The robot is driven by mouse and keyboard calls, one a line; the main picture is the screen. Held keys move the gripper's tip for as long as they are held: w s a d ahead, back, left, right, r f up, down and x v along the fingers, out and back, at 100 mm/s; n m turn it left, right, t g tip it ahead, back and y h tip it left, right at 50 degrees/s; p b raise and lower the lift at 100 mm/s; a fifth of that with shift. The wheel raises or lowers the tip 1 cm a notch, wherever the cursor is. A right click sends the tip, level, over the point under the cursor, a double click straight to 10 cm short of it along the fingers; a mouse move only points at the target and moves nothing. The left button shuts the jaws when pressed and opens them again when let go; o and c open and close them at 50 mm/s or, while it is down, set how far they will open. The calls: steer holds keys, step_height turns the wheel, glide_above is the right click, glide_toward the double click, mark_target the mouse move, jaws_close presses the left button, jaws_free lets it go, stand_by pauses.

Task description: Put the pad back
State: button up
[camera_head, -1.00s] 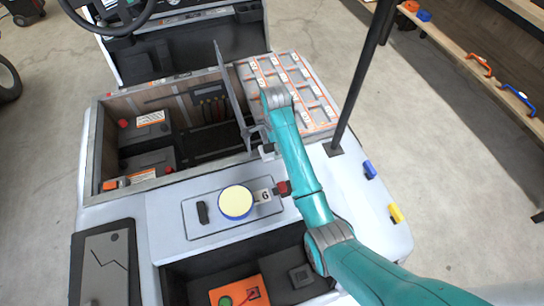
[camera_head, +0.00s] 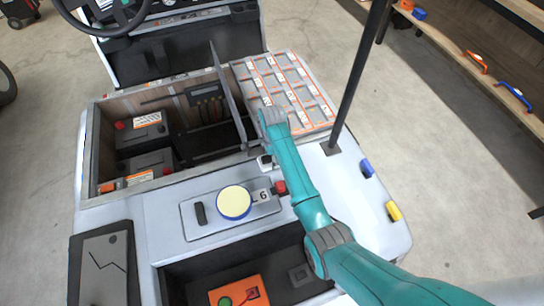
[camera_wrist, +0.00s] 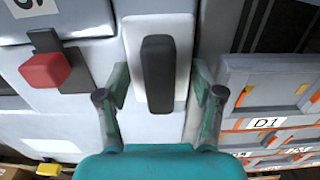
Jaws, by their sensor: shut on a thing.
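My gripper (camera_wrist: 160,88) has its two fingers on either side of a black bar (camera_wrist: 158,72) on a white plate (camera_wrist: 182,50), and is shut on this piece. In the head view the white plate (camera_head: 265,162) shows small below my wrist, by the front edge of the open compartment; my arm hides most of the grip. A round pale-yellow pad (camera_head: 234,202) with a blue rim lies on the cart's middle panel. A dark grey pad (camera_head: 105,268) with a jagged crack line lies at the lower left. I cannot tell which one the task means.
A raised lid (camera_head: 229,95) stands beside the open compartment (camera_head: 185,125) holding batteries. A divided tray (camera_head: 290,85) lies right of it. A black post (camera_head: 358,80) rises close to my arm. A red knob (camera_wrist: 46,70) sits near the fingers.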

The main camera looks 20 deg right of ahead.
steer(key=o, duration=1.1)
steer(key=shift+r, duration=0.1)
step_height(320, 180, up, 12)
